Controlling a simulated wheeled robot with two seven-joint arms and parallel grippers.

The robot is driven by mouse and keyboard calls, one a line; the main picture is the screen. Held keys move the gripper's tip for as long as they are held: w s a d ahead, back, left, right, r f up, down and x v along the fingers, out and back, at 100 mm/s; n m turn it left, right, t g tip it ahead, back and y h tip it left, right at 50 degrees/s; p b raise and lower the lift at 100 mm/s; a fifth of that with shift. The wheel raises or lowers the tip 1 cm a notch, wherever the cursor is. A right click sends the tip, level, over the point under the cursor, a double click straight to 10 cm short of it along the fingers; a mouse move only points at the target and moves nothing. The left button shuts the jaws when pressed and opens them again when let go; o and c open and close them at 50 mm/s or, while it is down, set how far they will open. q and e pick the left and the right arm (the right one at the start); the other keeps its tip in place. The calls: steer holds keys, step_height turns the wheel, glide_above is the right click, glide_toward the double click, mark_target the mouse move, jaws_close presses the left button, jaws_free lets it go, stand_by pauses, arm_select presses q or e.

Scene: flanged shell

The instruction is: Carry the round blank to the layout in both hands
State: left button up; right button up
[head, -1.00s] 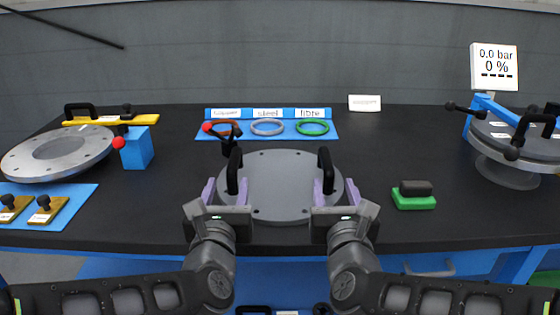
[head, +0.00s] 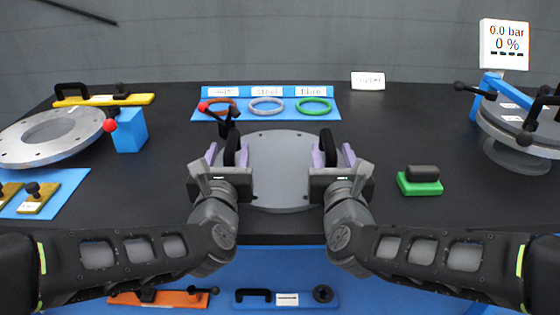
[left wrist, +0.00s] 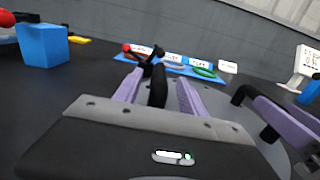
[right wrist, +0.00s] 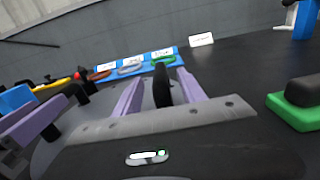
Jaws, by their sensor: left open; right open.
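The round blank (head: 278,172) is a flat grey disc with two upright black handles, lying on the black table in front of me. My left gripper (head: 227,158) is open, with its purple fingers on either side of the left handle (left wrist: 157,88). My right gripper (head: 332,158) is open, with its fingers on either side of the right handle (right wrist: 162,86). Gaps show between fingers and handles in the wrist views. The grippers hide the disc's left and right edges. I cannot tell which thing is the layout.
A blue board (head: 322,104) with three coloured rings and a small black-and-red tool (head: 222,115) stand behind the blank. A metal flange ring (head: 20,150) and blue block (head: 130,131) are left. A green-based block (head: 420,184) and a clamped round vessel (head: 515,152) are right.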

mark_target(232, 138)
arm_select(q)
steer(key=w, duration=0.5)
arm_select(e)
steer(key=w, duration=0.5)
arm_select(q)
steer(key=shift+c, duration=0.5)
arm_select(e)
steer(key=shift+c, duration=0.5)
arm_select(q)
jaws_close()
arm_select(e)
jaws_close()
arm_select(q)
steer(key=shift+r, duration=0.4)
arm_select(e)
steer(key=shift+r, duration=0.4)
